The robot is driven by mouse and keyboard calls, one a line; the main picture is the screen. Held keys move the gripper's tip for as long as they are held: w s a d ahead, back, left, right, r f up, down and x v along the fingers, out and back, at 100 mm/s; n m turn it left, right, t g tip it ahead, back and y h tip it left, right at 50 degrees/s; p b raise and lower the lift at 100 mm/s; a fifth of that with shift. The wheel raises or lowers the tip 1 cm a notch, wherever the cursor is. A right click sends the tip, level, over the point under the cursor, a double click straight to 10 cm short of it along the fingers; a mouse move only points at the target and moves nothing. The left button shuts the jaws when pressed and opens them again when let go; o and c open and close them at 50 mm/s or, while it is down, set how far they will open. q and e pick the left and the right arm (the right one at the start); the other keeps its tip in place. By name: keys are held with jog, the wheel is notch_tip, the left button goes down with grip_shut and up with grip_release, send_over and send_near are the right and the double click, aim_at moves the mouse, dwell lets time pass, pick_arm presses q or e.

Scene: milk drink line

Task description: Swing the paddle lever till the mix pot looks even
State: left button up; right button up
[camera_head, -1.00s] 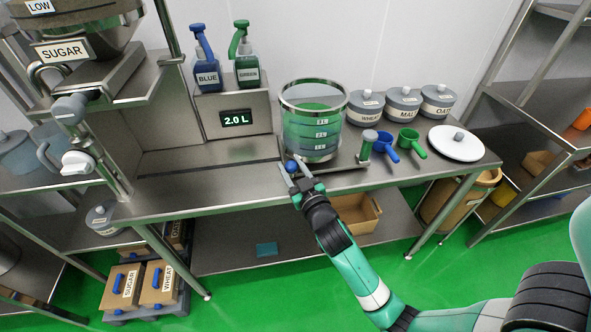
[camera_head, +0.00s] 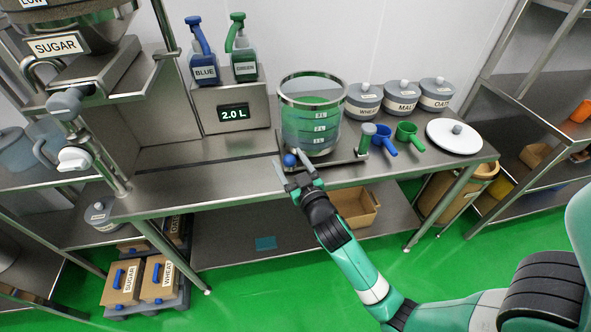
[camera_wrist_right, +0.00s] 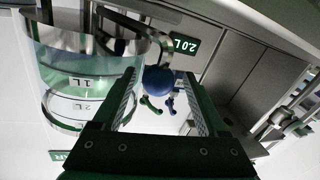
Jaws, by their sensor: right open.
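The mix pot (camera_head: 311,122) is a clear vessel with steel rims and litre marks on the bench, with green contents. I cannot tell how even the mix is. The paddle lever ends in a blue ball knob (camera_head: 290,160) at the pot's front left. My right gripper (camera_head: 289,162) is open at the knob, with a finger on either side. In the right wrist view the knob (camera_wrist_right: 158,79) shows between the open fingers (camera_wrist_right: 158,95); I cannot tell whether they touch it. The pot (camera_wrist_right: 75,85) fills the left of that view. My left gripper is not in view.
A green-topped post (camera_head: 367,137), blue scoop (camera_head: 383,137), green scoop (camera_head: 408,134) and white lid (camera_head: 454,141) are to the right.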

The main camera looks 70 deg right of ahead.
jog(key=v, duration=1.1)
